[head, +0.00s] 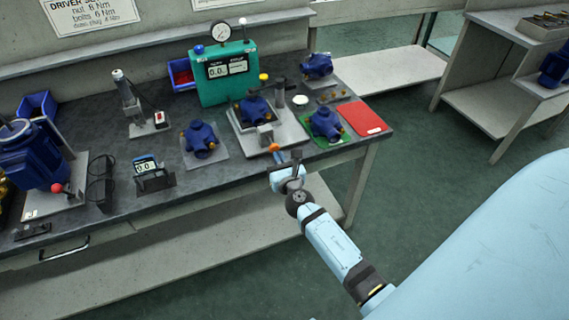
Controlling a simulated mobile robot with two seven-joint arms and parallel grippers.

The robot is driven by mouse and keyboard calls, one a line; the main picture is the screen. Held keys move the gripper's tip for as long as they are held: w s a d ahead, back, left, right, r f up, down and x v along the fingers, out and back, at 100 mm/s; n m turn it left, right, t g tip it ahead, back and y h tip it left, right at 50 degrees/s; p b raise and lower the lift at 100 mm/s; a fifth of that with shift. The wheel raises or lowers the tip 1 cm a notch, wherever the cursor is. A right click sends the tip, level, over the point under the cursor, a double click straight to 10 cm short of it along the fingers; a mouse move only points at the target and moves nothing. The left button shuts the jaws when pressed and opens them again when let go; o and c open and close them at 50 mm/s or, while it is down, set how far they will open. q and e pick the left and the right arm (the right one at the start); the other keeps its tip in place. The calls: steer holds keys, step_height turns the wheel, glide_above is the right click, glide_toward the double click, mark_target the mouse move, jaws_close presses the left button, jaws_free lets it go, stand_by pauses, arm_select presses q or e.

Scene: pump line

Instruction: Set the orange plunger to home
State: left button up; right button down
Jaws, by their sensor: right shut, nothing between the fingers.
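The orange plunger (274,148) shows as a small orange knob at the front edge of a light grey fixture plate (291,138). The plate sits on the dark bench and holds a blue pump (255,110) in a clamp. My right gripper (296,156) is shut and empty, just in front of the bench edge. Its dark fingers are close to the right of the orange knob; I cannot tell whether they touch it. The plunger's shaft is too small to make out clearly. My left gripper is not in view.
A green tester (222,75) with a gauge stands behind the fixture. A blue pump (326,122) on a green mat and a red pad (362,118) lie to the right. Another blue pump (200,139) and a small display (146,166) stand to the left. The floor before the bench is clear.

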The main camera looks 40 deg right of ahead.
mark_target(274, 148)
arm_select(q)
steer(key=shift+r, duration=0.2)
arm_select(e)
steer(key=shift+w+d, duration=0.15)
steer(key=shift+w, duration=0.4)
steer(key=shift+x, duration=1.45)
steer(key=shift+r, duration=0.2)
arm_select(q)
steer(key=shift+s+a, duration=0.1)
